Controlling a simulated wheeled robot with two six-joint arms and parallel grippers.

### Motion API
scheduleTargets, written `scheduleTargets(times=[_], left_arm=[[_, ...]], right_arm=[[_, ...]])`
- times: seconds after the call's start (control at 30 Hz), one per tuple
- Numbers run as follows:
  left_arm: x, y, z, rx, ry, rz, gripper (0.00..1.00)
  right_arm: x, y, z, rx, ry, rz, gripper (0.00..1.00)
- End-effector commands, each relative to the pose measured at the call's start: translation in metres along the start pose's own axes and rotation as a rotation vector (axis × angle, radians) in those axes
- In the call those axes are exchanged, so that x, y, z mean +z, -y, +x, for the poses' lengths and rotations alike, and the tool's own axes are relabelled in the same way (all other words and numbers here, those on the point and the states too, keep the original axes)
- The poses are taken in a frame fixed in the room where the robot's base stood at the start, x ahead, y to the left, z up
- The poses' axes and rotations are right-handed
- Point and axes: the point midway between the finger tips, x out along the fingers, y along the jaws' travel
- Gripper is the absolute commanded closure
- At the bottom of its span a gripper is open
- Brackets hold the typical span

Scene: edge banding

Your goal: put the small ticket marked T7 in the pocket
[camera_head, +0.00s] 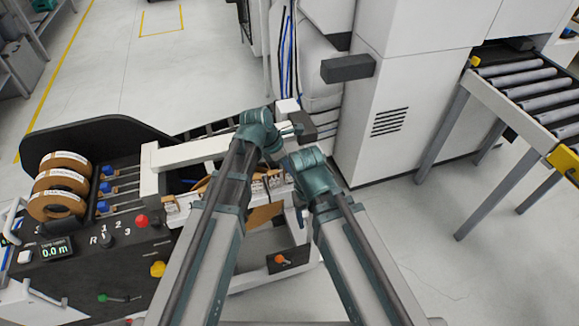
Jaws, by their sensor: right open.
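I cannot pick out the T7 ticket; the print is too small to read. Small white labels (273,182) with dark marks stand in a row on the machine's front, partly behind my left arm. A tan card-like piece (263,215) is below them. I cannot tell which part is the pocket. My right gripper (300,203) is open, at the right end of the machine beside the labels, and small in view. My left gripper (288,130) is by the machine's upper right end, mostly hidden by its own wrist; its jaws do not show clearly.
The control panel (130,258) has a red knob, a yellow knob and a small display. Brown tape rolls (58,185) stand at left. A white cabinet (400,85) with a dark protruding block (347,68) is behind. A roller conveyor (520,85) is at right. Floor right of the machine is clear.

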Motion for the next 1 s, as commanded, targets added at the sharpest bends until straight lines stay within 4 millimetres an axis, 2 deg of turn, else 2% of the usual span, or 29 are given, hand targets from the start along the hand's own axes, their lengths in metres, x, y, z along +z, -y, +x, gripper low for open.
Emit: scheduleTargets(times=[0.6,0.63,0.8,0.83,1.0], left_arm=[[-0.004,0.000,0.010,0.000,0.000,0.000,1.00],[-0.004,0.000,0.009,0.000,0.000,0.000,0.70],[-0.004,0.000,0.009,0.000,0.000,0.000,0.39],[-0.004,0.000,0.009,0.000,0.000,0.000,0.37],[-0.004,0.000,0.009,0.000,0.000,0.000,0.37]], right_arm=[[-0.001,0.001,0.011,0.000,0.000,0.000,0.35],[-0.001,0.001,0.010,0.000,0.000,0.000,0.35],[-0.001,0.001,0.009,0.000,0.000,0.000,0.35],[-0.001,0.001,0.009,0.000,0.000,0.000,0.35],[-0.001,0.001,0.009,0.000,0.000,0.000,0.35]])
